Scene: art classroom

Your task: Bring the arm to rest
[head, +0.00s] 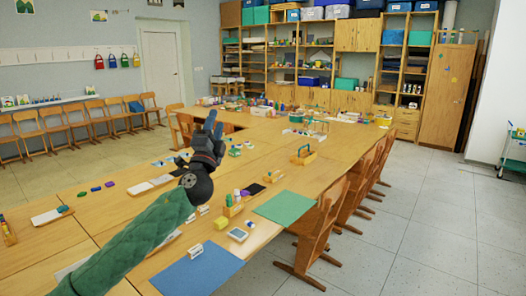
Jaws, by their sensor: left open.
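My left arm, in a green padded sleeve, reaches in from the bottom left of the head view. My left gripper (212,126) is open, with its dark fingers pointing up and away above the long wooden table (287,167). Nothing shows between the fingers. The wrist and sleeve hide part of the table below. My right gripper is not in view.
A blue mat (197,272) and a green mat (284,207) lie on the near table. A wooden caddy (303,156) stands farther along. Chairs (322,228) line the table's right side. The tiled floor (425,225) at right is clear.

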